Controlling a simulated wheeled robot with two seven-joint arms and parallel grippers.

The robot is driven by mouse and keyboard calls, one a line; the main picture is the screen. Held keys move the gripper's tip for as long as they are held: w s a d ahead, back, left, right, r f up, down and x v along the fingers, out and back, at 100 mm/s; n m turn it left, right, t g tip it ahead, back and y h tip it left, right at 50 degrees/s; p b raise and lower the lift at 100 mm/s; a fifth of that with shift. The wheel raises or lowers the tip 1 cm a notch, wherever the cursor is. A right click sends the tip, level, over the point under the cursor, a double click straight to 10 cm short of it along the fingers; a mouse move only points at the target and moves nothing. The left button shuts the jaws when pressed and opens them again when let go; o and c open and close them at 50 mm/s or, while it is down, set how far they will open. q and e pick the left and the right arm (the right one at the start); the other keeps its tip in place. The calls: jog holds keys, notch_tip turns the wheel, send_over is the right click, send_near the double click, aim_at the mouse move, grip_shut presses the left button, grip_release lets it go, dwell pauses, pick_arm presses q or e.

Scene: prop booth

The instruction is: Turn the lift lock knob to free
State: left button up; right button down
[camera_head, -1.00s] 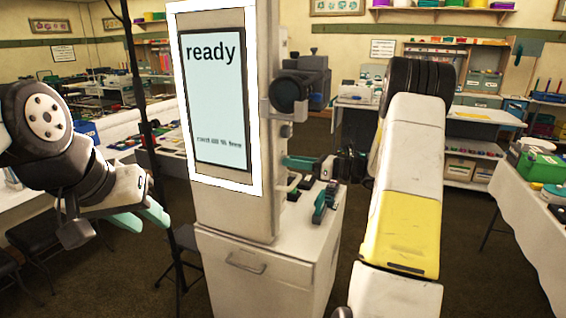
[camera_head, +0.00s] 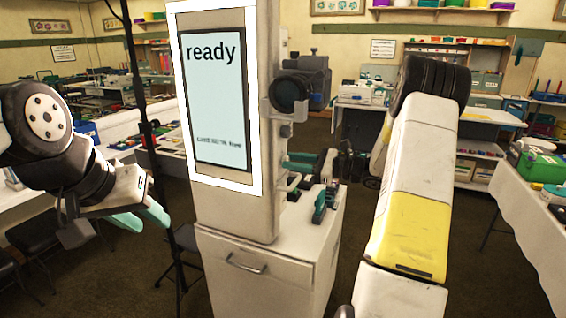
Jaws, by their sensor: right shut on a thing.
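The booth column (camera_head: 262,215) stands in the middle, with a lit screen (camera_head: 215,95) reading "ready" and a smaller line I cannot read clearly. A black camera-like device (camera_head: 298,85) is mounted on its right side. My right gripper (camera_head: 292,162) reaches in from the right, with its teal fingers against the column's right side below that device. It is shut on what seems to be the lift lock knob, which the fingers hide; its setting cannot be read. My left gripper (camera_head: 140,217) hangs at the left, empty, its teal fingertips apart.
Small green and dark items (camera_head: 322,203) lie on the white cabinet (camera_head: 262,268) under the column. A thin black stand (camera_head: 140,100) rises between my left arm and the screen. A table with a green box (camera_head: 538,164) stands at the right. Dark floor is clear between.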

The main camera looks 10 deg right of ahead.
jog(key=n, duration=1.1)
jog(key=shift+s+n, duration=0.1)
jog(key=shift+n, duration=0.2)
dwell(0.4)
jog(key=c, duration=1.1)
grip_release()
jog(key=v, duration=0.7)
jog(key=shift+s+d, duration=0.25)
jog(key=shift+s, duration=0.05)
